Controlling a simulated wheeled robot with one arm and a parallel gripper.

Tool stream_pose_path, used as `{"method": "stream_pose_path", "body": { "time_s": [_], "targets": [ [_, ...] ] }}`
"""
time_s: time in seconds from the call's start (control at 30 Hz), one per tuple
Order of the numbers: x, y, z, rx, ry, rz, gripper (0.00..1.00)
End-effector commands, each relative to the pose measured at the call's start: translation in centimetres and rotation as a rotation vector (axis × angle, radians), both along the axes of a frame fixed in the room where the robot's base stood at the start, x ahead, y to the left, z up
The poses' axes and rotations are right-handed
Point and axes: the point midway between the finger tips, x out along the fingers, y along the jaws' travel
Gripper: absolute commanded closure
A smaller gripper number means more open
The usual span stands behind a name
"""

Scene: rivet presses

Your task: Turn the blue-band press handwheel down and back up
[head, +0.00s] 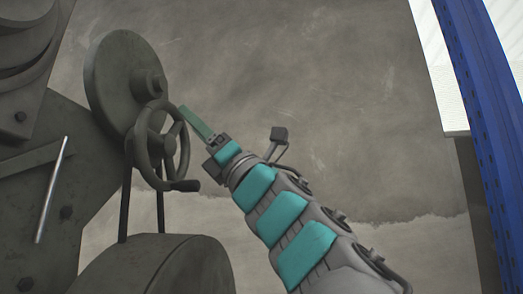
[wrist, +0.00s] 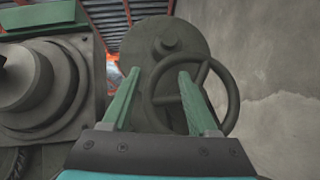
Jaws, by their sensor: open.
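My gripper (head: 190,115) has green fingers and is to the right of the wheel's upper rim. It is open and empty; both fingers show apart in the wrist view (wrist: 158,76). I cannot tell whether a finger touches the rim. No blue band shows on the press in either view.
A large round disc (head: 112,85) sits behind the handwheel, with a belt running down to a lower drum (head: 165,268). A pale rod (head: 52,190) is on the machine at left. A blue upright (head: 490,100) stands at far right. The grey wall (head: 300,70) is bare.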

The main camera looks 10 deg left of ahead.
Motion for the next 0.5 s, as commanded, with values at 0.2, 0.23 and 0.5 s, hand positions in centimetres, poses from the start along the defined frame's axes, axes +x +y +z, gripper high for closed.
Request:
{"method": "stream_pose_path", "body": {
  "time_s": [0.2, 0.23, 0.5],
  "targets": [
    [2.7, -2.9, 0.1, 0.062, 0.102, -0.042, 0.41],
    [3.1, -3.3, 0.1, 0.070, 0.117, -0.046, 0.41],
    [6.4, -7.1, -0.4, 0.152, 0.246, -0.096, 0.41]
  ]
}}
